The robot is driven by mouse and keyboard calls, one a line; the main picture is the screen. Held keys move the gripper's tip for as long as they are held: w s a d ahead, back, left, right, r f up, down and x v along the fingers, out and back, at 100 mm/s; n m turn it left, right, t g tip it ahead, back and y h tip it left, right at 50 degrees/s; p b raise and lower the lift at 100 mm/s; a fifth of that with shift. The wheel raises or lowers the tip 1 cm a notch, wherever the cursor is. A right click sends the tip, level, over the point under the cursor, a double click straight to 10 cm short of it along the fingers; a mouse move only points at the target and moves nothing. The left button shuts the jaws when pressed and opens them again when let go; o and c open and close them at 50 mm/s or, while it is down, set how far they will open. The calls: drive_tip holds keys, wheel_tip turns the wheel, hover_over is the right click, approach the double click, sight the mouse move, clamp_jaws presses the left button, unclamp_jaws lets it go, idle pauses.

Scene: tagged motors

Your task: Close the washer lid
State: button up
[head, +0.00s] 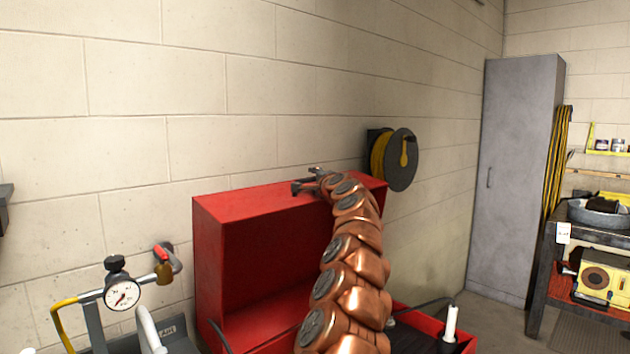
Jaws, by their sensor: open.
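The red washer lid (265,255) stands raised against the wall, its hollow inner side facing me. The red washer body (462,340) shows below it at the bottom of the head view, largely hidden by my copper arm. My gripper (303,182) is small and dark in this view, at the lid's upper part, over or just behind its top face. It is open and I see nothing between its fingers. I cannot tell whether it touches the lid.
A pressure gauge (122,295) with pipes is at the lower left. A hose reel (400,160) hangs on the wall to the right of the lid. A white upright nozzle (451,322) stands at the washer's right. A grey cabinet (515,180) and a workbench (552,262) are farther right.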

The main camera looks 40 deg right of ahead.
clamp_jaws()
idle(0.3)
drive_tip(key=shift+f, duration=0.1)
